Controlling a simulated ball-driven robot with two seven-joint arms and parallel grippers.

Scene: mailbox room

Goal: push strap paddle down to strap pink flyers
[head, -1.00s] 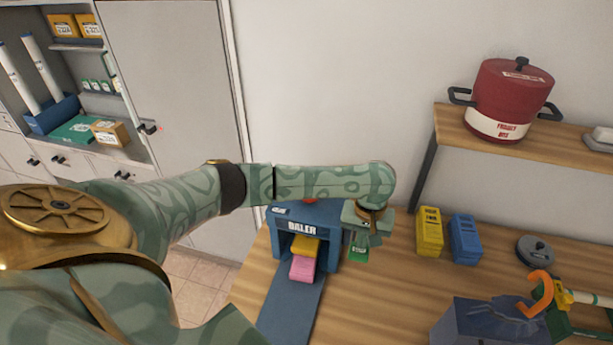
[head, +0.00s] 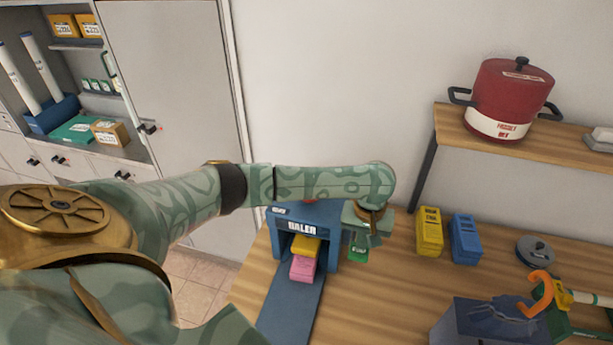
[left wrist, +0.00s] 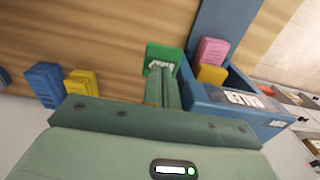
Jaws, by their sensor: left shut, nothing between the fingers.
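The blue baler (head: 330,230) stands on the wooden table; it also shows in the left wrist view (left wrist: 235,112). The pink flyers (head: 302,269) lie at its mouth, in front of a yellow bundle (head: 305,245); in the left wrist view the pink flyers (left wrist: 212,52) show too. The green strap paddle (head: 358,255) sticks out at the baler's right side, and in the left wrist view it is a green plate (left wrist: 163,57). My left gripper (head: 361,241) is shut and empty, pointing down right at the paddle. Whether it touches cannot be told. My right gripper is not in view.
A yellow box (head: 429,232) and a blue box (head: 465,239) stand right of the baler. A wooden shelf (head: 465,125) above holds a red pot (head: 510,95). A grey bin (head: 470,320) and an orange hook (head: 541,290) are at front right. A blue chute (head: 292,308) runs forward.

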